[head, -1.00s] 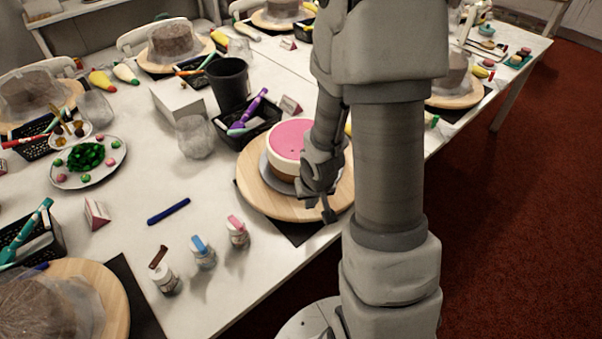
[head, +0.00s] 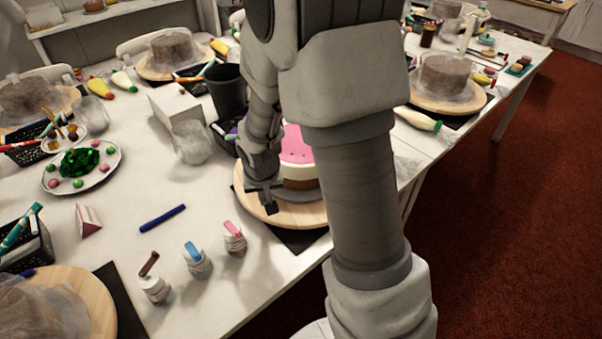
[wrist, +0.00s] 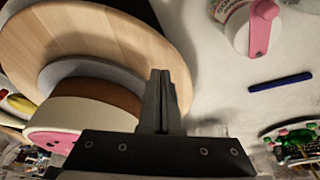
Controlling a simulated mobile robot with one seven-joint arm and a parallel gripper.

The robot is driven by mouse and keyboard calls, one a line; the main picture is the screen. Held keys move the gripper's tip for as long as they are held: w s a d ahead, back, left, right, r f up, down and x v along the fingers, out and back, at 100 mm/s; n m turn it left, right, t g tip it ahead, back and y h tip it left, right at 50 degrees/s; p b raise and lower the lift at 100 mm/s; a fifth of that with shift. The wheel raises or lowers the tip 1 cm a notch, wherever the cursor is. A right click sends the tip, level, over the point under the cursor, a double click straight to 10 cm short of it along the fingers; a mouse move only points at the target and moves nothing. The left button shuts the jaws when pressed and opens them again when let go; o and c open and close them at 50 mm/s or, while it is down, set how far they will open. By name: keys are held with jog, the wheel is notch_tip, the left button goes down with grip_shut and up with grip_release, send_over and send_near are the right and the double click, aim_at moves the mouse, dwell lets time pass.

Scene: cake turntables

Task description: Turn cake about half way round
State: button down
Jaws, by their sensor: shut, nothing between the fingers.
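The cake (head: 298,150), with a pink top over white and brown layers, sits on a grey disc (wrist: 75,68) on the round wooden turntable (head: 249,207). My arm hides its right part in the head view. In the wrist view the cake (wrist: 75,113) is at the lower left, and the wooden turntable (wrist: 95,35) fills the upper left. My gripper (head: 268,208) is shut and empty, at the left front side of the cake, over the turntable. In the wrist view its fingers (wrist: 161,90) reach near the turntable's rim; I cannot tell whether they touch it.
Several small bottles, one with a pink cap (head: 235,238), stand left of the turntable's front. A blue pen (head: 162,217) lies further left. A dark cup (head: 228,92) and a clear cup (head: 190,140) stand behind. Bare tabletop lies between the pen and the turntable.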

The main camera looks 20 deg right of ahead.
aim_at(290, 217)
jog(key=shift+f, duration=0.2)
jog(key=shift+f+b, duration=1.35)
jog(key=shift+b, duration=0.05)
jog(key=shift+r, duration=0.1)
jog(key=shift+s+d+p, duration=0.55)
jog(key=shift+s+d, duration=1.6)
jog(key=shift+d, duration=0.3)
jog(key=d+p, duration=0.1)
jog(key=s+d+p, duration=0.1)
jog(key=d, duration=0.1)
jog(key=s+d+p, duration=0.1)
jog(key=d, duration=0.1)
jog(key=shift+d+r, duration=0.1)
jog(key=shift+d, duration=0.1)
jog(key=shift+s+d, duration=0.15)
jog(key=shift+d, duration=0.1)
